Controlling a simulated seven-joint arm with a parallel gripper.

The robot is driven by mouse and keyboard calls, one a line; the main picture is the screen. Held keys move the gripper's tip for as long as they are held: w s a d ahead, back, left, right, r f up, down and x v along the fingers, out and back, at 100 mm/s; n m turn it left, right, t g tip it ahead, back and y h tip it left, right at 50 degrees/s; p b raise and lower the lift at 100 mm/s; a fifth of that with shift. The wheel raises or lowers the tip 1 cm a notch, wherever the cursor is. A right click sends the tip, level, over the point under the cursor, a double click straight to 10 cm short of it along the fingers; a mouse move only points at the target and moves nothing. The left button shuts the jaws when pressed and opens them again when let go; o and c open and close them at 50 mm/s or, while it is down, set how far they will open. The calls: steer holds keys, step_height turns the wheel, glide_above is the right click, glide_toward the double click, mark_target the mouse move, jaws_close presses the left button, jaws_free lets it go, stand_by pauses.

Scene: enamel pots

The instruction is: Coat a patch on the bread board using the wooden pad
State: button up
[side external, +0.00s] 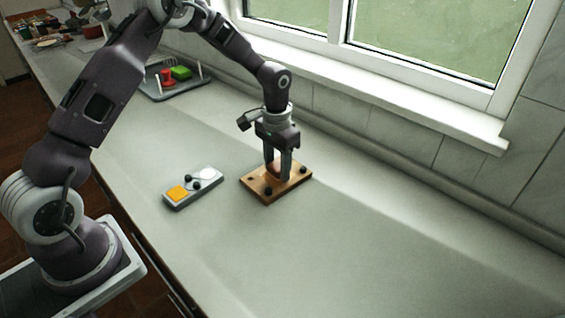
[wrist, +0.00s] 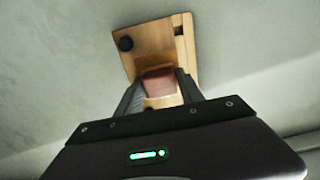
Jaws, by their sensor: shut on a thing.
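The bread board (side external: 262,192) is a tan wooden board lying on the counter under my gripper. Dark round knobs and a small dark square hole show on it; it also shows in the wrist view (wrist: 150,38). My gripper (side external: 278,174) points down over the board, shut on the wooden pad (wrist: 159,83), a reddish-brown block between the fingers. The pad is low over the board, and I cannot tell whether it touches. The fingers hide much of the pad in the side view. No coated patch can be made out.
A grey tray (side external: 180,201) with an orange square, a white round spot and two dark knobs lies left of the board. A rack (side external: 172,92) with red and green items stands farther back. The wall and window sill run behind; the counter at the right front is clear.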

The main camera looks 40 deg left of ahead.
mark_target(266, 183)
steer(key=shift+s+r, duration=0.1)
steer(key=shift+s, duration=1.8)
steer(key=shift+w+f, duration=0.15)
steer(key=shift+w, duration=0.8)
steer(key=shift+w+f, duration=0.1)
steer(key=shift+w, duration=0.8)
steer(key=shift+c, duration=0.5)
steer(key=shift+w+d+r, duration=0.1)
steer(key=shift+w+r, duration=0.05)
steer(key=shift+w, duration=1.9)
steer(key=shift+r, duration=3.05)
steer(key=shift+r, duration=0.1)
